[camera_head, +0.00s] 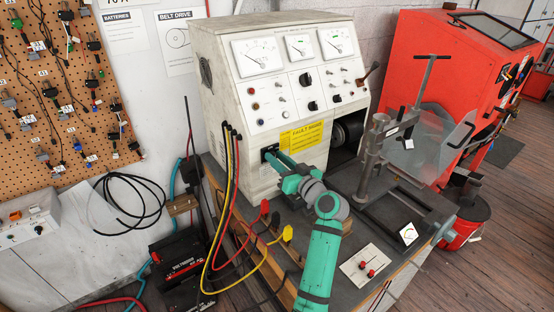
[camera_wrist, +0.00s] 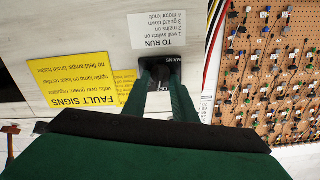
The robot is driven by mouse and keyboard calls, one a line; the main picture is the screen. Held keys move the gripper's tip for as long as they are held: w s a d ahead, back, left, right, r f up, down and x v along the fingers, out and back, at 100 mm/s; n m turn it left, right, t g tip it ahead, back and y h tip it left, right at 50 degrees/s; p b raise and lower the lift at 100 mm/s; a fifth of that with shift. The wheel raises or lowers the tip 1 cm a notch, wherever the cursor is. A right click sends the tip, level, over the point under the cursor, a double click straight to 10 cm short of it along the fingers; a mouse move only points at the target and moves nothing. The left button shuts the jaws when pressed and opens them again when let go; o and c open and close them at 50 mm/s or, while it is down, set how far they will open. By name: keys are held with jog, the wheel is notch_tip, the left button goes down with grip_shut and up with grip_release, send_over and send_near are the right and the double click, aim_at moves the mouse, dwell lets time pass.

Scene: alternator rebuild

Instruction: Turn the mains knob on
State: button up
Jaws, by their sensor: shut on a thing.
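The mains knob (camera_wrist: 160,71) is a dark knob on a black plate low on the front of the white test bench (camera_head: 225,60). In the wrist view, which is upside down, "MAINS" and part of "OFF" show on its plate. My gripper (camera_head: 271,157) reaches up to the plate from the front. In the wrist view my gripper (camera_wrist: 160,82) has a green finger on each side of the knob and is shut on it. The fingers hide part of the knob and its lettering, so I cannot tell its exact angle.
A yellow fault signs label (camera_head: 302,136) is right of the knob. Yellow, red and black cables (camera_head: 236,185) hang just left of my arm. A metal clamp stand (camera_head: 372,150) stands to the right.

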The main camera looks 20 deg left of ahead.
jog(key=m, duration=0.9)
jog(key=shift+w+d+f, duration=0.15)
jog(key=shift+w+d, duration=0.05)
jog(key=shift+d, duration=0.05)
jog(key=shift+m, duration=0.4)
jog(key=o, duration=1)
jog(key=v, duration=1.1)
jog(key=shift+w, duration=0.1)
